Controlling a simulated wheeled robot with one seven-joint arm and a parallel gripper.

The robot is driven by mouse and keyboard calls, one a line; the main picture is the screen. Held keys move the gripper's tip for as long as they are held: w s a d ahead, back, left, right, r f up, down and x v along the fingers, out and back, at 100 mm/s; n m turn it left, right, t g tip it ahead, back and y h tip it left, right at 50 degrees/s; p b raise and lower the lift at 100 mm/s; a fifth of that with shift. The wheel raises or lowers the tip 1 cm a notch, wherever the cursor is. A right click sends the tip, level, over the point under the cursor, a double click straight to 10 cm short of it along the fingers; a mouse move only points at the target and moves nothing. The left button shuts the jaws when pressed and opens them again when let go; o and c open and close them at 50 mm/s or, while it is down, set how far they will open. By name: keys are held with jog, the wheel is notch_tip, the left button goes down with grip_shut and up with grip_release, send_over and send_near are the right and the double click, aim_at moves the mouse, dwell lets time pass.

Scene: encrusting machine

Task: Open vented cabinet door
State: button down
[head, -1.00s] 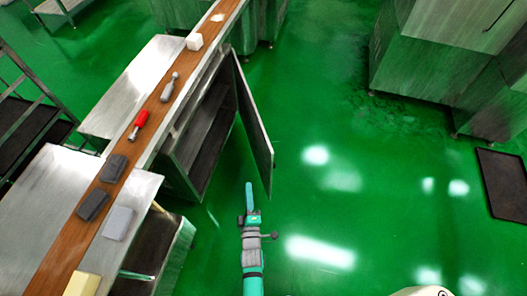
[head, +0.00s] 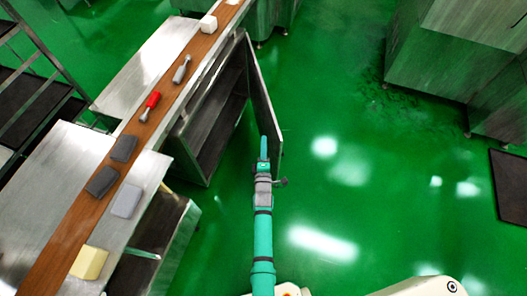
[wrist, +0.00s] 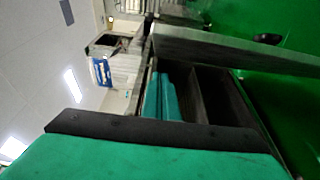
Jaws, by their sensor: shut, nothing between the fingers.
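The cabinet door (head: 263,85) is a thin dark panel in the head view, standing swung out well away from the cabinet (head: 211,120). The cabinet front is open and its dark shelves show; I cannot make out any vents. My gripper (head: 264,146) is shut and empty, at the end of my teal arm. It appears beside the door's near end, on the cabinet-opening side; I cannot tell whether it touches. In the wrist view, a long grey panel edge (wrist: 235,50), probably the door, runs beside the dark cabinet interior (wrist: 220,97), with teal finger parts (wrist: 165,97) in front.
A long wooden-topped counter (head: 65,225) with several small tools and blocks runs along the left. A second open cabinet (head: 150,243) stands nearer me. Steel machines (head: 450,55) stand at the upper right. Green floor (head: 370,190) right of the door is clear.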

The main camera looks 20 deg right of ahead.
jog(key=shift+w+d, duration=0.25)
jog(key=shift+d, duration=0.5)
jog(key=shift+w+d, duration=0.2)
jog(key=shift+d, duration=0.5)
jog(key=shift+w+d, duration=0.25)
jog(key=shift+d, duration=0.5)
